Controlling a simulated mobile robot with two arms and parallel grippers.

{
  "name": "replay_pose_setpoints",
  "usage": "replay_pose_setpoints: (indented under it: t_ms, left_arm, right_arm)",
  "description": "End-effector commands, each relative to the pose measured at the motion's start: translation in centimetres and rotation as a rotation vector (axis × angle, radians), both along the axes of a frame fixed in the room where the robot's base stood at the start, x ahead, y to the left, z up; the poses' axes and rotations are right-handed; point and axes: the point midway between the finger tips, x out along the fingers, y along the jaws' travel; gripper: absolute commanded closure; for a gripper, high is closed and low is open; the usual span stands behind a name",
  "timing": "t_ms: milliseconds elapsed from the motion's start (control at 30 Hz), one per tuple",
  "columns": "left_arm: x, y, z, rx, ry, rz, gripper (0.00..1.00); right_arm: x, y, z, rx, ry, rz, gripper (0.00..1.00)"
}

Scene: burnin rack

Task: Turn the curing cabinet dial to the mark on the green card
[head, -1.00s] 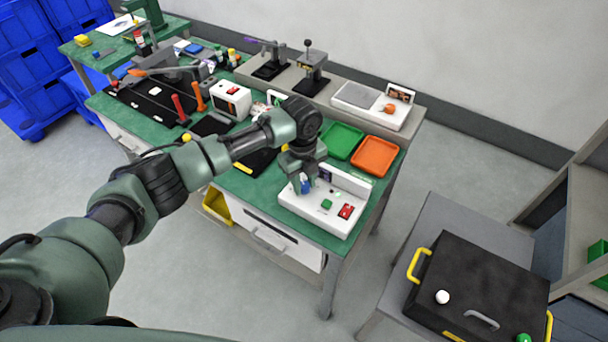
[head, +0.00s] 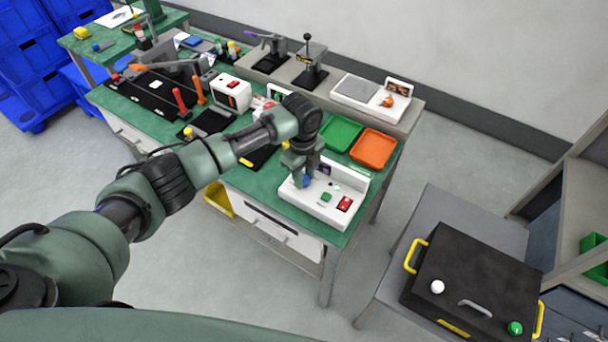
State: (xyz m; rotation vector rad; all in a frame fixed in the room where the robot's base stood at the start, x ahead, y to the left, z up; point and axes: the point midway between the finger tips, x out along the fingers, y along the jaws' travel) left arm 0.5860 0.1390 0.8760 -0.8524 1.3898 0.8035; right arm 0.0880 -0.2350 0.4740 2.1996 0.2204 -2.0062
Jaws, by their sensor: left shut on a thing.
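A white control box (head: 318,207) with a raised back panel stands near the front right corner of the green bench. A blue knob (head: 306,181) is on its left part, with a green button (head: 326,197) and a red switch (head: 344,203) to the right. My left gripper (head: 303,179) points down at the box and is shut on the blue knob, which it partly covers. The knob's pointer and any marks around it are too small or hidden to read. I cannot make out a green card for certain. My right gripper is out of view.
A green tray (head: 341,134) and an orange tray (head: 373,148) lie behind the box. A white device with a red switch (head: 231,94) stands farther left. A black case with yellow handles (head: 470,270) lies on a grey table at right, with open floor between.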

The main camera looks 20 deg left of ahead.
Motion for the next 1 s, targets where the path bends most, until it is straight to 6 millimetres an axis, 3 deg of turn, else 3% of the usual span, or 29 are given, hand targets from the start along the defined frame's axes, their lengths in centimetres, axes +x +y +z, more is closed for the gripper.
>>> replay_pose_setpoints:
  t_ms: [33, 100, 467, 800, 1000]
  left_arm:
    - [0.2, 0.0, 0.3, -0.001, -0.008, 0.0, 0.61]
    - [0.2, 0.0, 0.2, -0.001, -0.006, -0.001, 0.48]
    - [0.1, 0.0, 0.5, -0.001, -0.003, -0.001, 0.48]
    - [0.0, 0.1, 5.7, 0.0, -0.007, -0.001, 0.48]
    - [-0.1, 0.1, 7.7, 0.0, -0.004, -0.001, 0.48]
  right_arm:
    - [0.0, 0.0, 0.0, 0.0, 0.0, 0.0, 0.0]
    - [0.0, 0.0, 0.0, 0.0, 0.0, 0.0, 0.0]
    - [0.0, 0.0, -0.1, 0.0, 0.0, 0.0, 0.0]
    - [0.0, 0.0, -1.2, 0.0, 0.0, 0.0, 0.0]
    - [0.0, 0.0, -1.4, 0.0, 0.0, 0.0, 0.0]
